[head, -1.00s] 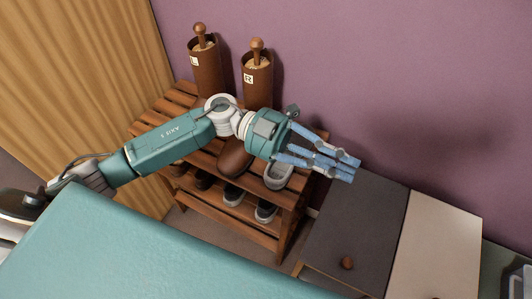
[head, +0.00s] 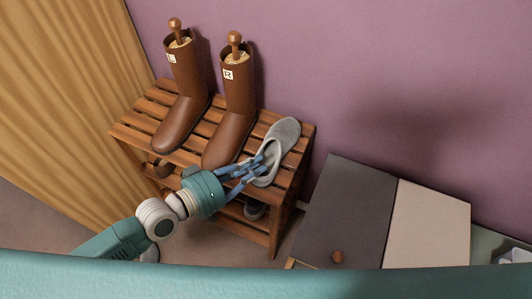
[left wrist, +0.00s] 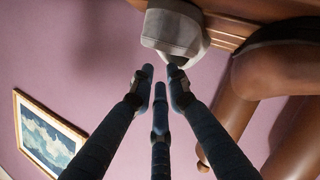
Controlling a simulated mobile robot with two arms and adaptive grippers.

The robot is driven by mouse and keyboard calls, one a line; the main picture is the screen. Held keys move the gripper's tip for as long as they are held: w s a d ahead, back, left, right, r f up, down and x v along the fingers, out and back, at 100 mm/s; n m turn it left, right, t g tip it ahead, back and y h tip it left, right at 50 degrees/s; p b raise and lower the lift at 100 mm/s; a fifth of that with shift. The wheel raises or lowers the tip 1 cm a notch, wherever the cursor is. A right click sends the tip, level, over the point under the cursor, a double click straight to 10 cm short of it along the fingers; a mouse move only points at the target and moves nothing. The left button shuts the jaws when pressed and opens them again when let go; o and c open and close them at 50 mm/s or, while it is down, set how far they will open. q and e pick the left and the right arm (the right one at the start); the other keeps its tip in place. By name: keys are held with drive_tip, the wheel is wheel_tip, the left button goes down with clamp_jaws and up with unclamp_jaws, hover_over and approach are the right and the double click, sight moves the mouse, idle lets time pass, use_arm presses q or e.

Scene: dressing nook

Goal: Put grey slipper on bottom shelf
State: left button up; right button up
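The grey slipper (head: 284,135) lies on the right end of the wooden rack's top shelf, beside the brown boots. In the left wrist view the slipper (left wrist: 172,30) is just beyond my fingertips. My left gripper (head: 252,168) is at the slipper's near end, its fingers apart and overlapping it in the head view; I cannot tell whether they touch. It holds nothing that I can see. The bottom shelf (head: 242,226) is mostly hidden by my left arm and the top shelf. My right gripper is not in view.
Tall brown boots marked L (head: 184,95) and R (head: 233,115) stand on the top shelf left of the slipper. A dark shoe (head: 255,210) shows on the bottom shelf. A grey and cream cabinet (head: 345,205) stands to the right. A wooden curtain-like panel (head: 65,100) is at left.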

sight(276, 155)
use_arm(q)
drive_tip(key=x, duration=0.3)
drive_tip(key=b+x, duration=0.2)
drive_tip(key=x, duration=0.3)
drive_tip(key=shift+w+d, duration=0.1)
drive_tip(key=shift+w, duration=0.05)
drive_tip(key=shift+w+d, duration=0.1)
clamp_jaws()
